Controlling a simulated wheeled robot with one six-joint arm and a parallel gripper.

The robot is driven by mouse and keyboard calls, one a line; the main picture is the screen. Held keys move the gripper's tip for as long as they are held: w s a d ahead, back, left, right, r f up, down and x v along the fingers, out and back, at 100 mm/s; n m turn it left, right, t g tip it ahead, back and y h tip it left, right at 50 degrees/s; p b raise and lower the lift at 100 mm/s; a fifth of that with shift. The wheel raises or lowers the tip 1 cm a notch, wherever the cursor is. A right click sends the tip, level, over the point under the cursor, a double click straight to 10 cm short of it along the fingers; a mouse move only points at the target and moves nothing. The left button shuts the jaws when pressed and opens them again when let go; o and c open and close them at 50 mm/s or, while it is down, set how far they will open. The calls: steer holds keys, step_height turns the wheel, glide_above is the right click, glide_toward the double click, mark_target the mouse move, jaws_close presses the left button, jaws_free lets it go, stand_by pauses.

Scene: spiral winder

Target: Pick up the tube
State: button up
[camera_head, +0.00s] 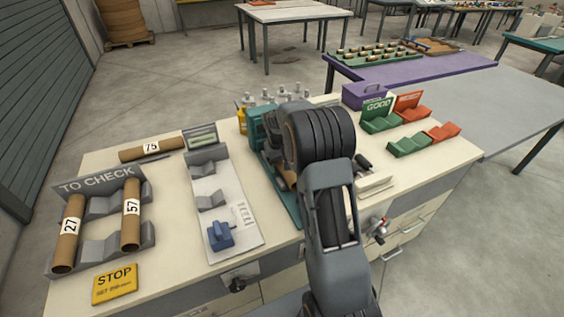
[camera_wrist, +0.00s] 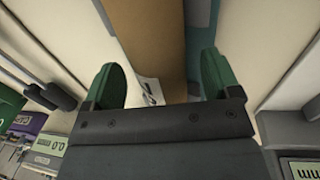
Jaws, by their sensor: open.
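A brown cardboard tube (camera_wrist: 150,35) with a white label runs between the two green fingers of my gripper (camera_wrist: 162,66) in the wrist view. The fingers are apart, one on each side of the tube; contact cannot be told. In the head view my arm hides the gripper and most of this tube, and a brown part (camera_head: 282,180) shows at the teal machine (camera_head: 258,128). Other tubes are in view: tube 27 (camera_head: 67,240) and tube 57 (camera_head: 131,228) lie in the grey TO CHECK rack (camera_head: 100,207), and tube 75 (camera_head: 145,153) lies behind it.
A white gauge plate (camera_head: 237,190) with a blue block stands left of the machine. A yellow STOP sign (camera_head: 115,284) lies at the front left. Green holders (camera_head: 381,124) and red holders (camera_head: 443,132) stand at the right. The front right of the bench is fairly clear.

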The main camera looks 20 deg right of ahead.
steer(key=shift+d+f, duration=0.1)
steer(key=shift+f, duration=0.5)
steer(key=c, duration=1.1)
steer(key=shift+s+r, duration=0.1)
steer(key=shift+r, duration=0.1)
steer(key=shift+s+r, duration=0.1)
steer(key=shift+r, duration=0.1)
step_height(320, 180, up, 6)
steer(key=shift+s+r+b, duration=0.1)
steer(key=shift+r+b, duration=0.15)
steer(key=shift+b, duration=0.25)
steer(key=s+b, duration=0.3)
steer(key=s, duration=1.5)
steer(key=shift+f, duration=0.15)
steer(key=shift+s+r, duration=0.25)
steer(key=shift+s, duration=1)
